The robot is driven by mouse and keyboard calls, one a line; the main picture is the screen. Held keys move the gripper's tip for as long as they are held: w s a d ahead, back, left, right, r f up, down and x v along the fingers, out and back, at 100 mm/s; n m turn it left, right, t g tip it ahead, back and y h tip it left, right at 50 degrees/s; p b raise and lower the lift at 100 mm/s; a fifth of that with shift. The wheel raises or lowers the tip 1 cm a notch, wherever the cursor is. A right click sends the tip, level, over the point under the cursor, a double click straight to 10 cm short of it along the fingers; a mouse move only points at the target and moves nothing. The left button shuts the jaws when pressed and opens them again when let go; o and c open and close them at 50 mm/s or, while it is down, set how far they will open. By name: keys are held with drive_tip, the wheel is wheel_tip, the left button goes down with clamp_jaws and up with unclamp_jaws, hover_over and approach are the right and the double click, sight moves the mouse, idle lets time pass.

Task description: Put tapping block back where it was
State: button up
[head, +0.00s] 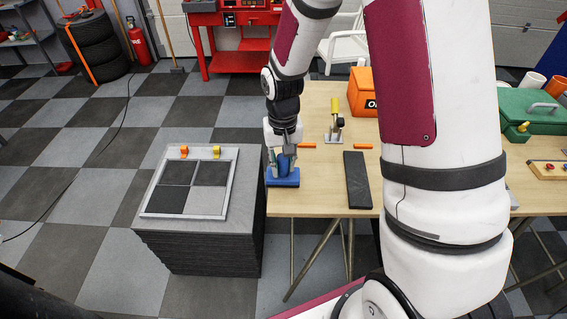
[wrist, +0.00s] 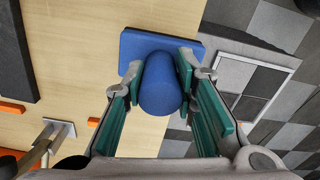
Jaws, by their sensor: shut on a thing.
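The blue tapping block (head: 283,178) is at the left edge of the wooden table (head: 310,205). It has a flat base and an upright round handle. In the wrist view, its round handle (wrist: 160,88) is between my gripper's green finger pads, and its flat base (wrist: 135,46) shows beyond. My gripper (head: 282,155) points down and is shut on the handle. The base looks level at the table top; whether it touches the wood I cannot tell.
Left of the table stands a stack of dark tiles (head: 200,245) with a framed checkered panel (head: 228,190) and two clips on top. A dark flat bar (head: 356,180), orange strips (head: 363,146), a yellow-handled tool (head: 335,118) and an orange box (head: 362,95) are on the table.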

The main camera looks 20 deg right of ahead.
drive_tip(key=shift+f, duration=0.15)
drive_tip(key=shift+f, duration=0.1)
drive_tip(key=shift+f, duration=0.1)
drive_tip(key=o, duration=1)
